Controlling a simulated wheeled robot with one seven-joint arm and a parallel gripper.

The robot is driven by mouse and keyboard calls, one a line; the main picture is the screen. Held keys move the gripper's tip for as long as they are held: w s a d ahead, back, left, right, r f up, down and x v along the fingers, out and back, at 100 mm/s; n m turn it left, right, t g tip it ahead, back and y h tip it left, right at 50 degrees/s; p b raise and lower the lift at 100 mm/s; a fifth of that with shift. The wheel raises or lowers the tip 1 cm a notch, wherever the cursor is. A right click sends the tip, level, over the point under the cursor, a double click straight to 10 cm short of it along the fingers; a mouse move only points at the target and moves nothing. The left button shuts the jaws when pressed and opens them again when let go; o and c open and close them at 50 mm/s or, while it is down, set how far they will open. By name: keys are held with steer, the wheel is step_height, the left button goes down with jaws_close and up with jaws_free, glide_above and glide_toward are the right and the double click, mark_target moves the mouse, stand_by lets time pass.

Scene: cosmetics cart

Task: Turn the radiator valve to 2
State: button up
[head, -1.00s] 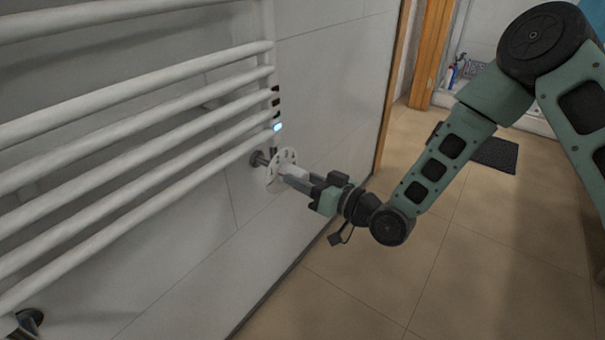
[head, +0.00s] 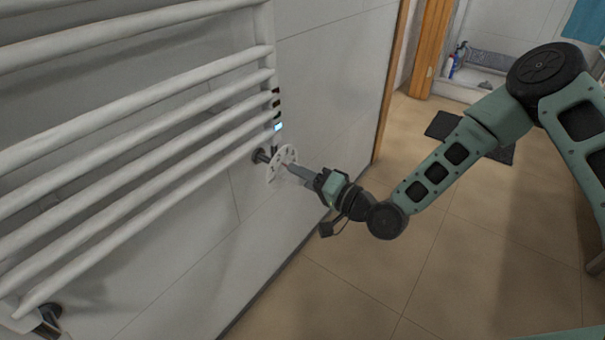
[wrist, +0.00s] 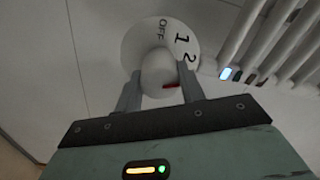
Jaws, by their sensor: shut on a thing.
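The radiator valve has a white round dial plate (head: 272,167) below the rails' right end. In the wrist view the dial plate (wrist: 135,42) shows OFF at the top, then 1 and 2 toward the right. The white knob (wrist: 158,66) stands at its middle, with a red mark (wrist: 172,85) low on its right side, below the 2 and near the right finger. My gripper (wrist: 160,80) is shut on the knob, one finger on each side. In the head view my gripper (head: 289,170) reaches the dial from the right and hides most of the knob.
The white towel radiator (head: 130,120) fills the left, with a small lit display (head: 277,127) just above the valve. The tiled wall (head: 330,90) is close behind. The tan floor (head: 470,240) at right is open, with a dark mat (head: 500,153) farther back.

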steer(key=shift+f+m, duration=0.15)
steer(key=shift+m, duration=0.15)
steer(key=o, duration=1)
steer(key=p+v, duration=0.2)
steer(key=v, duration=1.5)
steer(key=shift+s+d, duration=0.2)
